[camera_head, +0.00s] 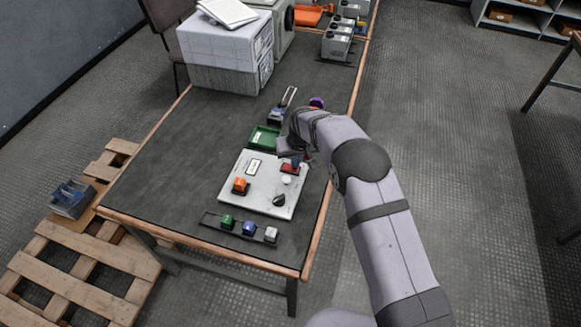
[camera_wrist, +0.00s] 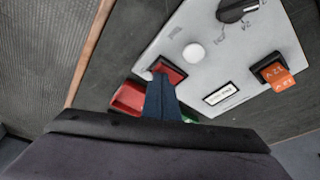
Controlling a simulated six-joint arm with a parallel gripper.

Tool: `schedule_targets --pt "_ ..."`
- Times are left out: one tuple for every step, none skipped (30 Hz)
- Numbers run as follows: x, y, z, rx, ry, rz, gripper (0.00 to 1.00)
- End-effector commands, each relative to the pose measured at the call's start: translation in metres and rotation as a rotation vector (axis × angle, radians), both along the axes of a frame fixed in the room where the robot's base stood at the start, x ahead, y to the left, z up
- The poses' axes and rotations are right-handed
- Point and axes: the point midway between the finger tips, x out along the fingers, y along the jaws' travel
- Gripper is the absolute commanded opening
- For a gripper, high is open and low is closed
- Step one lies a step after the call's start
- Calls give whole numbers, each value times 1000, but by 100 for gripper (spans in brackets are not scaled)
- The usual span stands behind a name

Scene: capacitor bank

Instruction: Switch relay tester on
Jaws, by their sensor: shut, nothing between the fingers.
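The relay tester is a pale flat panel (camera_head: 226,193) on the dark table; it also shows in the wrist view (camera_wrist: 205,75). It carries a red rocker switch (camera_head: 290,169), a white round lamp (camera_head: 286,180), a black rotary knob (camera_head: 279,200), an orange 12 V block (camera_head: 240,187) and a label (camera_head: 254,167). In the wrist view the red switch (camera_wrist: 171,71) is partly hidden by my shut, empty gripper (camera_wrist: 159,82). The fingertips are at or just over the switch; I cannot tell whether they touch. The lamp (camera_wrist: 194,53) looks white and unlit.
A rail with green, blue and white-grey blocks (camera_head: 248,228) lies at the table's near edge. A green tray (camera_head: 264,138) sits just behind the panel. A white box (camera_head: 222,50) stands at the far left. Bare tabletop (camera_head: 180,150) lies left of the panel.

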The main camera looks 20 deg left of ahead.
Motion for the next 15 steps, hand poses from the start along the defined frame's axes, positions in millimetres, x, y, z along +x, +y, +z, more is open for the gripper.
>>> schedule_targets --pt "0 0 -1 0 0 0 0" --pt "0 0 -2 0 0 0 0" --pt "0 0 -2 0 0 0 0" --pt "0 0 -3 0 0 0 0" --pt "0 0 -3 0 0 0 0" --pt "0 0 -4 0 0 0 0" --pt "0 0 -4 0 0 0 0" --pt "0 0 -4 0 0 0 0" --pt "0 0 -5 0 0 0 0" --pt "0 0 -5 0 0 0 0" --pt "0 0 -6 0 0 0 0" --pt "0 0 -6 0 0 0 0" --pt "0 0 -7 0 0 0 0" --pt "0 0 -7 0 0 0 0" --pt "0 0 -8 0 0 0 0"
